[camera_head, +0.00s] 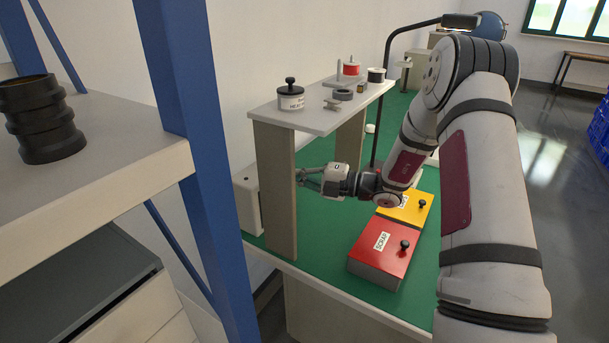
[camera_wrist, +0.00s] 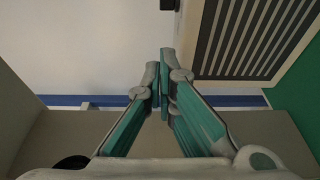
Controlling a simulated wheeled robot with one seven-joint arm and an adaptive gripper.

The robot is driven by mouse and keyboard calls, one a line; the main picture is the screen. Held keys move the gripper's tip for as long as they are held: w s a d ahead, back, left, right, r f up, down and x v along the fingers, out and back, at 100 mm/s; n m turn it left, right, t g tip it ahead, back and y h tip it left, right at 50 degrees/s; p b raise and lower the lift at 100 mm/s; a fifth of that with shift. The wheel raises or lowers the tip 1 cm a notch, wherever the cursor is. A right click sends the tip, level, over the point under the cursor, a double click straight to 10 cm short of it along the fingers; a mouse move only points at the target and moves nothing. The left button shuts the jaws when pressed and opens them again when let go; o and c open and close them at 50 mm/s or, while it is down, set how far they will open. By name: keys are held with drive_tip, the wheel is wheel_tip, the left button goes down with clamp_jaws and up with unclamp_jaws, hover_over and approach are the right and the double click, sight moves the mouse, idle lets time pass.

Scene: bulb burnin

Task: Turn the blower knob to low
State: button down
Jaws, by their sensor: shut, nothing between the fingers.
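My gripper (camera_head: 305,178) reaches under the raised shelf on the green bench, close to its near leg. In the wrist view its fingertips (camera_wrist: 165,80) meet, with nothing between them. A panel with dark slats (camera_wrist: 250,35), perhaps the blower's grille, shows right of the fingertips. A small dark piece (camera_wrist: 168,4) is cut off at the top edge; I cannot tell whether it is the knob. In the head view a pale housing (camera_head: 247,200) stands left of the shelf leg, partly hidden. No blower knob or low mark can be made out clearly.
The raised shelf (camera_head: 318,122) holds a black-knobbed pot (camera_head: 291,96), spools and small parts. Its near leg (camera_head: 275,190) stands beside my gripper. A red box (camera_head: 384,252) and yellow box (camera_head: 408,207) sit on the green bench (camera_head: 310,272). A blue post (camera_head: 190,130) stands at left.

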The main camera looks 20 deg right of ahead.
drive_tip(key=shift+w+a, duration=0.65)
drive_tip(key=shift+w, duration=0.45)
drive_tip(key=shift+w+a, duration=0.6)
drive_tip(key=shift+w, duration=0.55)
drive_tip(key=shift+w+a, duration=0.65)
drive_tip(key=shift+w, duration=0.45)
drive_tip(key=shift+w+a+m+t+h+p, duration=0.2)
drive_tip(key=shift+m+t+h+p, duration=0.1)
drive_tip(key=shift+m+t+h, duration=0.15)
drive_tip(key=shift+w+a+m+t+h+p, duration=0.15)
drive_tip(key=shift+m+t+h+p, duration=0.1)
drive_tip(key=shift+m+t+h, duration=0.15)
drive_tip(key=shift+a, duration=0.1)
drive_tip(key=shift+w+a+p, duration=0.25)
drive_tip(key=shift+a+p, duration=0.05)
drive_tip(key=shift+a, duration=0.4)
drive_tip(key=shift+w+a, duration=0.15)
drive_tip(key=shift+w+a, duration=0.3)
drive_tip(key=shift+a, duration=0.1)
